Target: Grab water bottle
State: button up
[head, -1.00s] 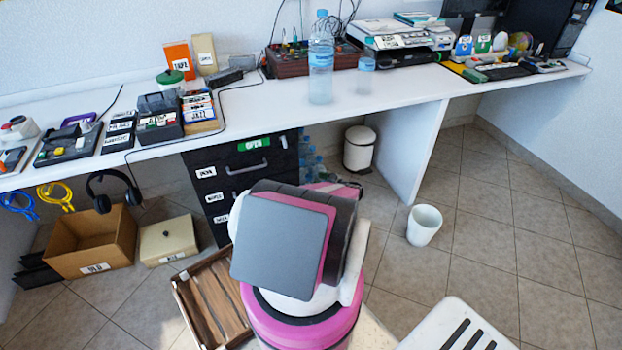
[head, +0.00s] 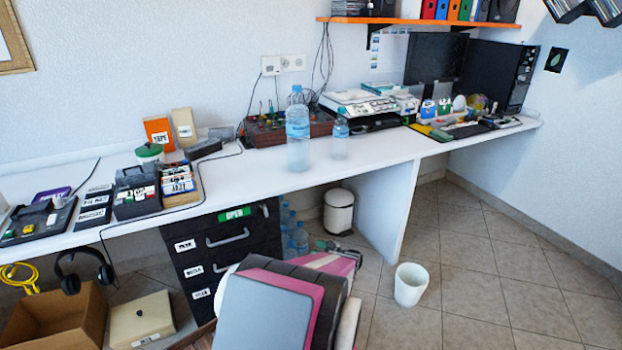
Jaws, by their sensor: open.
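A large clear water bottle (head: 298,138) with a blue cap and blue label stands upright on the white desk, left of the printer. A smaller clear bottle (head: 340,140) stands just to its right, apart from it. Several more clear bottles (head: 297,238) are on the floor under the desk, beside the drawers and partly hidden. My grey, pink and black arm rises at the bottom middle, in front of the desk and well short of the large bottle.
The white desk (head: 250,190) is clear around the large bottle's front. A dark box with knobs and cables (head: 265,132) is behind it. The black drawer unit (head: 225,245), a white bin (head: 338,212) and a white bucket (head: 410,286) stand below. Tiled floor is open at right.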

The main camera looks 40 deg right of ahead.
aim_at(297, 114)
jog(key=z, duration=1.4)
